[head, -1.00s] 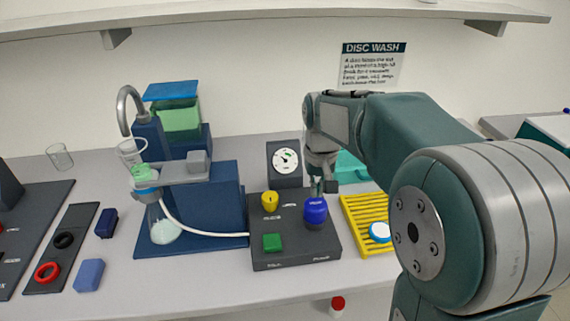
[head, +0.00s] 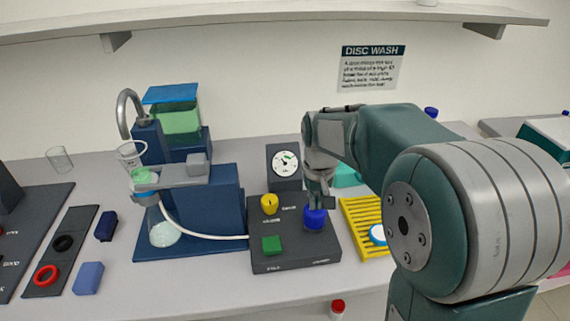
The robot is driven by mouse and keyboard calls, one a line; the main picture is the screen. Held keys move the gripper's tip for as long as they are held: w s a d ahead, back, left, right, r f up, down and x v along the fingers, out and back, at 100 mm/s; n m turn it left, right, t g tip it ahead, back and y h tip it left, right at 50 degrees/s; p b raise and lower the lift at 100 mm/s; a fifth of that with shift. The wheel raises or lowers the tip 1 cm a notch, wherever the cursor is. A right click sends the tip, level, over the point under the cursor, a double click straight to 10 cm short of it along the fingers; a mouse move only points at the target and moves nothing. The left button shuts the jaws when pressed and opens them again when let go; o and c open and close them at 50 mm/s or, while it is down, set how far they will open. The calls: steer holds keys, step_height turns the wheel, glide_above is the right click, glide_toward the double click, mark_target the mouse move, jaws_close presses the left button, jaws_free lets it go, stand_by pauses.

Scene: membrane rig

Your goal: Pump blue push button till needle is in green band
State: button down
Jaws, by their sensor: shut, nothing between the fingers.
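The blue push button (head: 315,221) sits at the right side of a dark grey control box (head: 295,261). My gripper (head: 317,203) is shut and empty, pointing down on top of the button, which looks pressed low; its fingertips partly hide the button's top. The round dial gauge (head: 286,162) stands upright behind the box, with a white face, a small green band at the upper right and a dark needle. The needle is small, and I cannot tell exactly whether it lies in the green band.
A yellow knob (head: 269,204) and a green square button (head: 271,245) share the box. A white hose (head: 205,235) runs left to the blue rig (head: 220,195) with a flask (head: 163,232). A yellow rack (head: 360,222) with a blue-white disc (head: 377,235) stands close on the right.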

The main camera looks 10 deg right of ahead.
steer(key=shift+f, duration=0.95)
steer(key=shift+r, duration=2.55)
steer(key=shift+f, duration=2.55)
steer(key=shift+r, duration=2.55)
